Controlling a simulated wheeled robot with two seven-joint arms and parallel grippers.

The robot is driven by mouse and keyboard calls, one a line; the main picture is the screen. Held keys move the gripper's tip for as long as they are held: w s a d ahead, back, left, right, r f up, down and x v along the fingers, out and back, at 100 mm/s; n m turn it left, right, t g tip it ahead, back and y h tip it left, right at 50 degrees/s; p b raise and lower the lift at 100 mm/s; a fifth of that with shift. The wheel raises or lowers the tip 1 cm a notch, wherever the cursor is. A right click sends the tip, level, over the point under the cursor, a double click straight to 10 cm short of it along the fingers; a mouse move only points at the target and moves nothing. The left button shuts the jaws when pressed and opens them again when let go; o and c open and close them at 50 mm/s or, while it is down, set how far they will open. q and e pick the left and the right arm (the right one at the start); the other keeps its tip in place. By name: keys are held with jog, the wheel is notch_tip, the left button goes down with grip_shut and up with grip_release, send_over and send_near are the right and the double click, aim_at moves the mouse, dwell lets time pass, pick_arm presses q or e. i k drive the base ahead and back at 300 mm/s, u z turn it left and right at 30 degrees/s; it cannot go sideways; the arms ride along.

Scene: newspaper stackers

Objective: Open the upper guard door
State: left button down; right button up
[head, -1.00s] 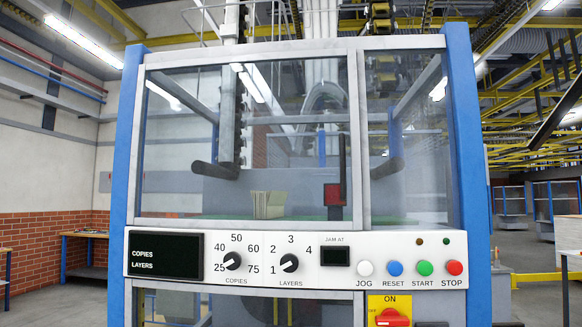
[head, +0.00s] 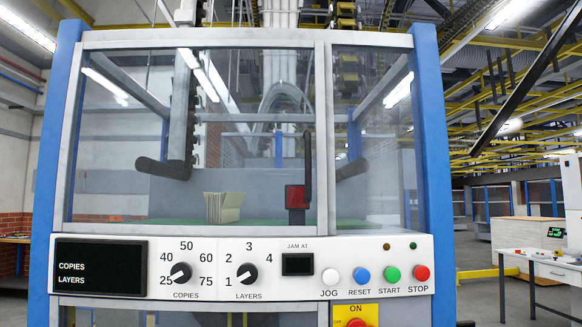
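The upper guard door (head: 322,80) is a wide clear pane in a light grey frame on the front of the stacker, between the blue posts. It looks shut. A dark upright bar (head: 308,150), which looks like its handle, stands near the door's right edge. Behind the pane I see a stack of newspapers (head: 223,208) on a green surface and a red block (head: 296,197). Neither of my grippers is in view.
Below the door is a white control panel (head: 270,245) with a display, two dials and several coloured buttons. A yellow ON switch plate (head: 356,310) is beneath it. A fixed-looking clear pane (head: 385,215) is right of the door. A white table (head: 560,270) stands at far right.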

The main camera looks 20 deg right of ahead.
aim_at(61, 224)
jog(key=i, duration=0.85)
jog(key=z, duration=0.35)
